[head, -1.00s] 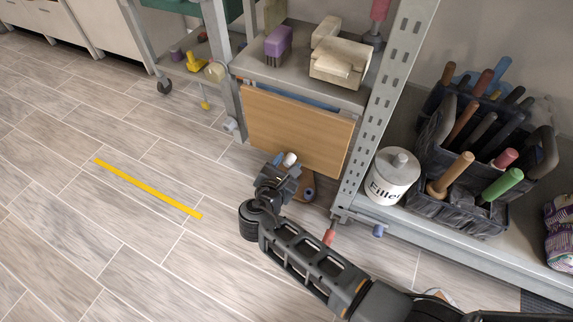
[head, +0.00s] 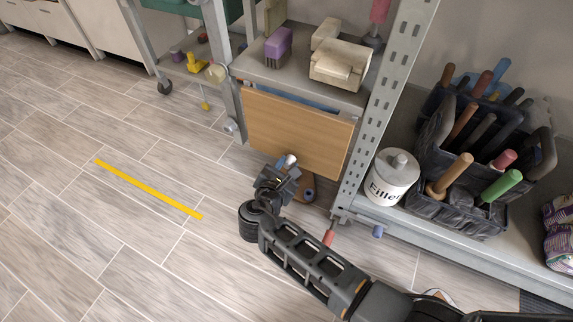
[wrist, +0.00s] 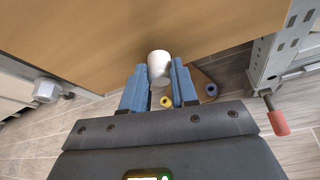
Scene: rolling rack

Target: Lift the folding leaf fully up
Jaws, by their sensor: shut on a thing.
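The folding leaf (head: 298,132) is a light wooden panel that hangs down from the front of a grey rack shelf. In the wrist view, the leaf (wrist: 130,30) fills the upper part. A white knob (wrist: 158,58) sits near its lower edge. My gripper (head: 286,163) is at the lower edge of the leaf in the head view. In the wrist view, its blue fingers (wrist: 158,70) stand on both sides of the knob and are shut on it. The knob is mostly hidden by the gripper in the head view.
The shelf (head: 300,70) above the leaf bears a purple brush (head: 278,45) and cream blocks (head: 340,66). A perforated upright (head: 384,95) and a white canister (head: 391,176) stand close right of the leaf. Open floor with a yellow strip (head: 150,190) lies to the left.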

